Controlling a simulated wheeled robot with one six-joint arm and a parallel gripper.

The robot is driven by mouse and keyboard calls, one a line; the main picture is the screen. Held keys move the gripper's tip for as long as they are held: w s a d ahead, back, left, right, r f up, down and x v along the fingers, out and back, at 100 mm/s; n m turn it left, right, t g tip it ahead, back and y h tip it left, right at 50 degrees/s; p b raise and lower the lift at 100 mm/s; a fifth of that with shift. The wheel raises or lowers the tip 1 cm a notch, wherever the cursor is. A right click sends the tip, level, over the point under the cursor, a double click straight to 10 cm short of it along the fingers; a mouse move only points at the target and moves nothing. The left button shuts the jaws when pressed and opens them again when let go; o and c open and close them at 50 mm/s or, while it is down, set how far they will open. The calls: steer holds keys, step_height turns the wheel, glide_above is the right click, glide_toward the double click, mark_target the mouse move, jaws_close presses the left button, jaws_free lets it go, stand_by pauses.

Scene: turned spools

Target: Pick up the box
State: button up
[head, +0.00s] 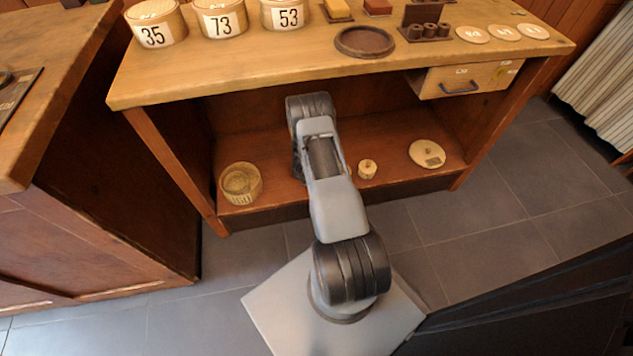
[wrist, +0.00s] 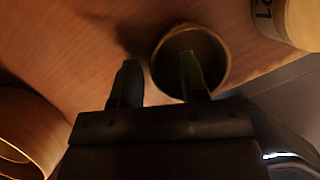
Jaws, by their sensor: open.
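In the wrist view my gripper (wrist: 159,62) is open, its two dark fingers apart. A round, hollow wooden box (wrist: 218,62) lies ahead of it, open toward the camera. The right finger overlaps its opening, and the left finger is outside its left edge. I cannot tell whether the right finger is inside or only above it. In the head view my arm reaches under the bench and hides my gripper. An open round box (head: 240,183) with a label stands at the left of the lower shelf. I cannot match the two boxes across views for certain.
The bench top (head: 250,72) overhangs the shelf. A small knobbed piece (head: 367,169) and a round lid (head: 427,153) lie right of my arm. In the wrist view, a labelled round piece (wrist: 300,22) is upper right and another round wooden piece (wrist: 35,125) lower left.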

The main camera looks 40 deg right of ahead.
jaws_close()
stand_by(0.3)
